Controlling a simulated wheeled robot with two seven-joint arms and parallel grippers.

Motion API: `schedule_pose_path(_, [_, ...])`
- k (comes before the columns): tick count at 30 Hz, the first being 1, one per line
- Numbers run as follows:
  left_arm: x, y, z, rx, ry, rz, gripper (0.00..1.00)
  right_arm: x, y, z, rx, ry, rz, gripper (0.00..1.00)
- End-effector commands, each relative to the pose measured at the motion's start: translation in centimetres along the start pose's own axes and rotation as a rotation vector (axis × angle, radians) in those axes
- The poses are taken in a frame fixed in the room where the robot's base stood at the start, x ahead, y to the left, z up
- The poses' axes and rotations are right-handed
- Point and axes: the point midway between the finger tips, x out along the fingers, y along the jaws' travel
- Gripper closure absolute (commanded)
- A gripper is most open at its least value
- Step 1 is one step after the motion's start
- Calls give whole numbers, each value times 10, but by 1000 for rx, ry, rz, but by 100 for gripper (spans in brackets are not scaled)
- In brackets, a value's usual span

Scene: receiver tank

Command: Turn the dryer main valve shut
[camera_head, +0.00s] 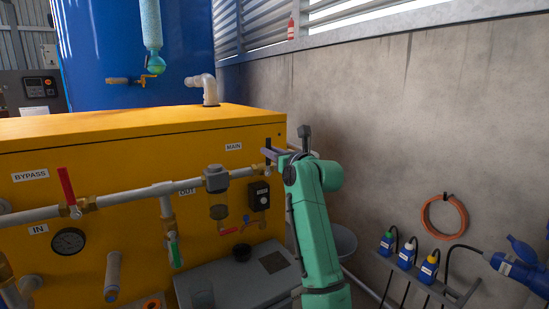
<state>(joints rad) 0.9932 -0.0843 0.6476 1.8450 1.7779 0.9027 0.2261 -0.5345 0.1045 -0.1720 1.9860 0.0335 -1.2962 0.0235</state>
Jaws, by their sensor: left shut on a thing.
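The dryer's yellow cabinet (100,150) carries a grey pipe along its front. The main valve (262,168) sits on this pipe at the right end, just right of the MAIN label (233,147). My left gripper (272,153) is at this valve, at the end of my green arm, and is shut on its handle. The gripper hides most of the handle, so its exact angle is hard to tell. My right gripper is not in view.
The bypass valve's red handle (67,186) points up. The out valve's green handle (173,250) hangs down. A pressure gauge (69,241) and a filter (217,180) are on the front. A concrete wall (400,130) stands at right, with a hose ring (444,232).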

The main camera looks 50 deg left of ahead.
Motion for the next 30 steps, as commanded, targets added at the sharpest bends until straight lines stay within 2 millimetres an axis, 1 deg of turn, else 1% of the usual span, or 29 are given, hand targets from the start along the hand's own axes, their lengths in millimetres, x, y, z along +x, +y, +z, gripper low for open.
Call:
schedule_pose_path(6, [0,3,2,-26,-3,2,100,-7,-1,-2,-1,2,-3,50])
schedule_pose_path(15, [0,3,2,-27,-3,2,100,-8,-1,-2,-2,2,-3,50])
schedule_pose_path(16, [0,3,2,-27,-3,2,75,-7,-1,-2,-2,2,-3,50])
schedule_pose_path(17, [0,3,2,-27,-3,2,64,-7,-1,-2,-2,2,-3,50])
schedule_pose_path(18, [0,3,2,-26,-2,2,49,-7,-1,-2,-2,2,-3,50])
schedule_pose_path(27, [0,2,0,-23,-1,1,49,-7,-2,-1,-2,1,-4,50])
schedule_pose_path(30, [-5,1,-1,-23,-1,-1,49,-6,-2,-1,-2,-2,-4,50])
